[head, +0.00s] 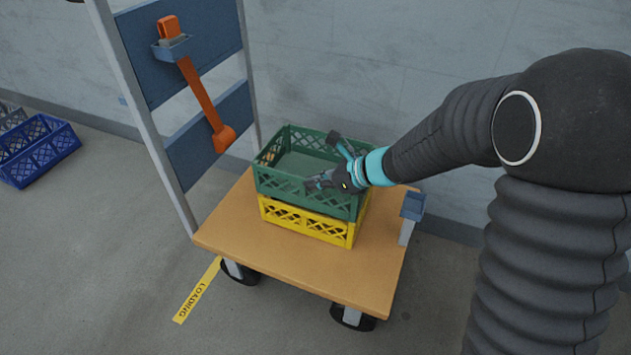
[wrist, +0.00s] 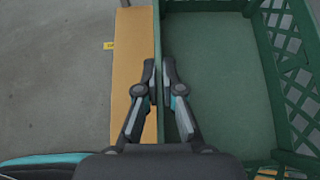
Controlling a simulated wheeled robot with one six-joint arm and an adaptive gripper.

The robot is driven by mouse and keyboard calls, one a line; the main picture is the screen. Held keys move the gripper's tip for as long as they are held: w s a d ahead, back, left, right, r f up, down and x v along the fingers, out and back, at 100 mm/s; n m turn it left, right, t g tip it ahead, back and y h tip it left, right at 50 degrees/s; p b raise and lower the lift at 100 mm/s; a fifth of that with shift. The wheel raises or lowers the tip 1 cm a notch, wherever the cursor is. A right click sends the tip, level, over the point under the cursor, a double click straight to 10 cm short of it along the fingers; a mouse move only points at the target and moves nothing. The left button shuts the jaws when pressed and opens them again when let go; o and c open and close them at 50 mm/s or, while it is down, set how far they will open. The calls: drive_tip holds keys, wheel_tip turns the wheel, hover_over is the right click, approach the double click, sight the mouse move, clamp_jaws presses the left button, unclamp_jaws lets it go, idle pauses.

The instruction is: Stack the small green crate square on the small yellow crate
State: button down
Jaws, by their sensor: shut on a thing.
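The small green crate (head: 278,181) sits over the small yellow crate (head: 304,221) on a wooden cart top. In the head view its walls look roughly in line with the yellow crate's, but I cannot tell whether it is fully seated. My gripper (head: 318,183) is shut on the green crate's near wall. The wrist view shows my fingers (wrist: 159,75) on either side of that wall, with the crate's empty floor (wrist: 222,80) to the right. The yellow crate's upper edge is hidden under the green one.
The cart's wooden top (head: 300,269) has bare room in front of the crates. A blue panel frame (head: 208,112) with an orange strap (head: 200,95) rises at its left. A small blue-topped post (head: 411,208) stands at the right corner. Blue crates (head: 38,147) lie on the floor far left.

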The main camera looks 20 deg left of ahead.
drive_tip(key=shift+f+b, duration=0.5)
drive_tip(key=shift+b, duration=0.15)
idle(0.4)
drive_tip(key=c, duration=1.2)
unclamp_jaws()
drive_tip(key=shift+c, duration=0.2)
drive_tip(key=shift+r+p, duration=2.05)
drive_tip(key=shift+r, duration=1.45)
